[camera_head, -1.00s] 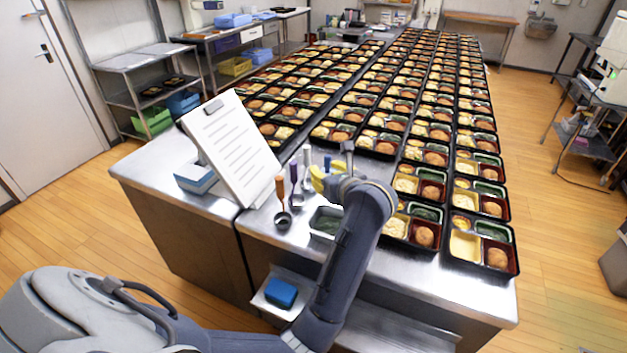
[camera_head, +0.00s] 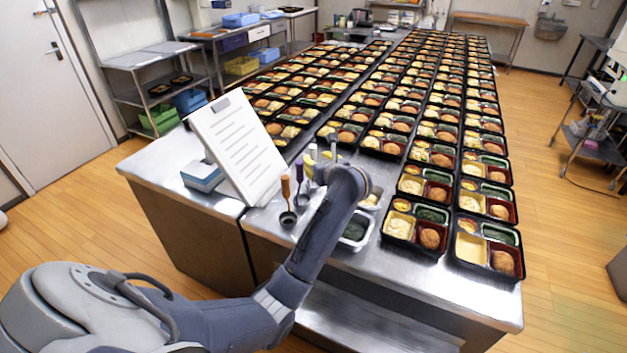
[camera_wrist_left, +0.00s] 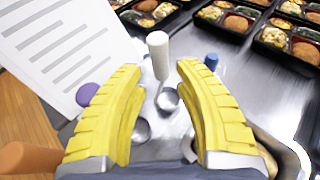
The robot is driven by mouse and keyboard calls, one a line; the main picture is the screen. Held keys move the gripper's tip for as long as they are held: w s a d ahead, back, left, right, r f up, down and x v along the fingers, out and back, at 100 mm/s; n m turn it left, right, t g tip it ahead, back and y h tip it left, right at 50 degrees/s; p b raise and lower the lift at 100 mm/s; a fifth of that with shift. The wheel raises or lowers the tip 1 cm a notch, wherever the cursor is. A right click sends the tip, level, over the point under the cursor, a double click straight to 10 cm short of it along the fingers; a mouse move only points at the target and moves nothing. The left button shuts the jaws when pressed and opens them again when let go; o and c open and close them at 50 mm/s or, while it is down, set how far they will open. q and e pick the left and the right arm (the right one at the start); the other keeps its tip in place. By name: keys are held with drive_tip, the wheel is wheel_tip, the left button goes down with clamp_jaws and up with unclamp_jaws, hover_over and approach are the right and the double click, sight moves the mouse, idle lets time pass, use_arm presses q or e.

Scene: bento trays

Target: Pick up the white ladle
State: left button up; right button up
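The white ladle stands upright among the other ladles; its white handle (camera_wrist_left: 158,52) rises between my left gripper's fingertips in the left wrist view, with clear space on both sides. In the head view its handle top (camera_head: 312,151) shows just beside the gripper. My left gripper (camera_wrist_left: 158,72) has yellow fingers, spread wide and empty. In the head view the gripper (camera_head: 321,163) is largely hidden behind my own wrist. My right gripper is in no view.
Orange-handled (camera_head: 285,187) and purple-handled (camera_head: 299,170) ladles stand to the left; a blue handle (camera_wrist_left: 211,61) stands to the right. A sloped white sheet board (camera_head: 236,150) is close on the left. A container of greens (camera_head: 355,231) and rows of bento trays (camera_head: 430,215) lie right and behind.

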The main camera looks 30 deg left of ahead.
sight(314, 159)
use_arm(q)
drive_tip(key=shift+x, duration=2.45)
drive_tip(key=shift+o, duration=0.3)
clamp_jaws()
